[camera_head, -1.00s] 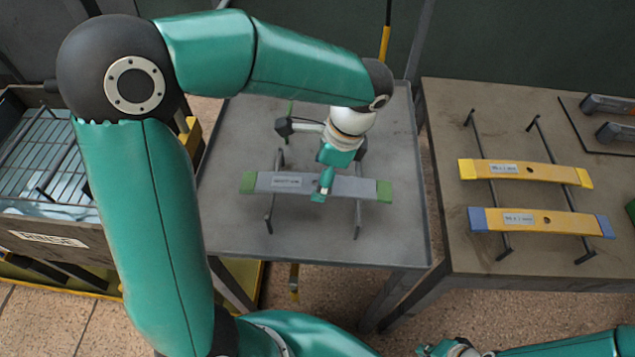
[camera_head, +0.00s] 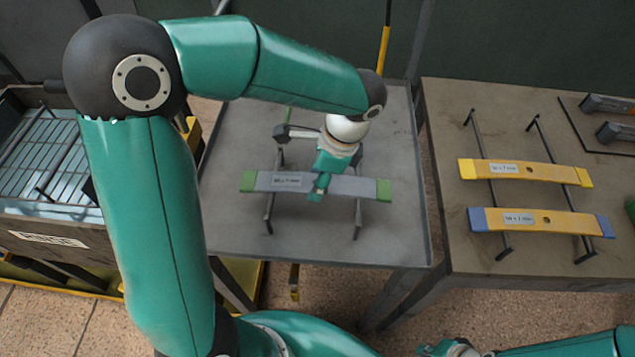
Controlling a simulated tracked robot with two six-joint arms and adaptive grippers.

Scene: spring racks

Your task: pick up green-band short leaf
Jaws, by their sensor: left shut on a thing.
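The green-band short leaf (camera_head: 350,186) is a grey bar with green ends and a small label. It lies across two dark rails on the grey table in the middle of the head view. My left gripper (camera_head: 318,190) comes down from above and is shut on the leaf near its middle, hiding a small part of it. Any gap between leaf and rails is too small to tell. My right gripper (camera_head: 450,348) is at the bottom edge, partly cut off, and its fingers are not clear.
On the right table (camera_head: 445,170), a yellow leaf with yellow ends (camera_head: 525,170) and a yellow leaf with blue ends (camera_head: 540,220) lie across two rails. A rinse bin (camera_head: 45,240) with a wire rack stands at the left. The grey table's front is bare.

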